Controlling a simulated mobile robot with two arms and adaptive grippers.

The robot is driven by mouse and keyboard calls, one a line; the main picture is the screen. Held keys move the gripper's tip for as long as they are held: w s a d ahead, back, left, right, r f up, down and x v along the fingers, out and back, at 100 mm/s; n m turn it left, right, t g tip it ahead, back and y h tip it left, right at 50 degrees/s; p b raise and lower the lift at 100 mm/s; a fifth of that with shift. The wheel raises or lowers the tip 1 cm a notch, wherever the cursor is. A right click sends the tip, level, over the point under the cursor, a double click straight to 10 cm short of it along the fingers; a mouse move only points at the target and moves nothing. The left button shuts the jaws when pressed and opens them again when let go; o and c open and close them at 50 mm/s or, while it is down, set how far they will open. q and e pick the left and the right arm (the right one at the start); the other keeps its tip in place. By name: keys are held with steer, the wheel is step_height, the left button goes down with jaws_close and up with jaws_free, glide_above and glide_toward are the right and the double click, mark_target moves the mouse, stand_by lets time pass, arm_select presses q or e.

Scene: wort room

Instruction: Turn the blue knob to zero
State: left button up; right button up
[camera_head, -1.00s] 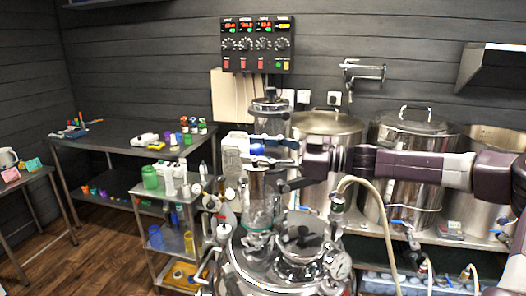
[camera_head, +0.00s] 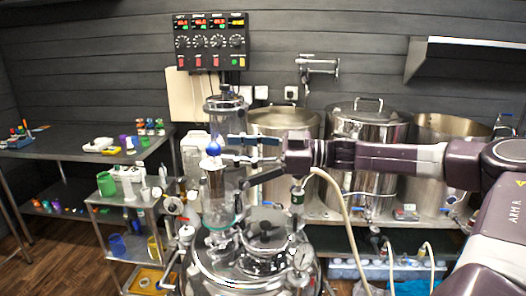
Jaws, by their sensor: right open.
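The blue knob (camera_head: 213,149) is a small round ball on the glass and steel column of the vessel, left of the picture's middle. A pale tip shows just below it. My right gripper (camera_head: 238,158) comes in from the right on its dark purple and white arm. It is open, with its fingers pointing left, just right of the knob. I cannot tell whether it touches the knob. The knob's scale or zero mark is too small to make out. My left gripper is not in view.
The steel vessel (camera_head: 255,262) with its glass column stands below the gripper. Large steel kettles (camera_head: 368,150) stand behind my arm, and a beige hose (camera_head: 347,215) hangs in front of them. A control panel (camera_head: 211,41) is on the wall. A shelf cart (camera_head: 131,208) stands at the left.

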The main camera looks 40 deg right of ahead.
steer(key=v, duration=0.6)
steer(key=shift+d, duration=0.15)
steer(key=shift+s, duration=0.1)
stand_by(0.5)
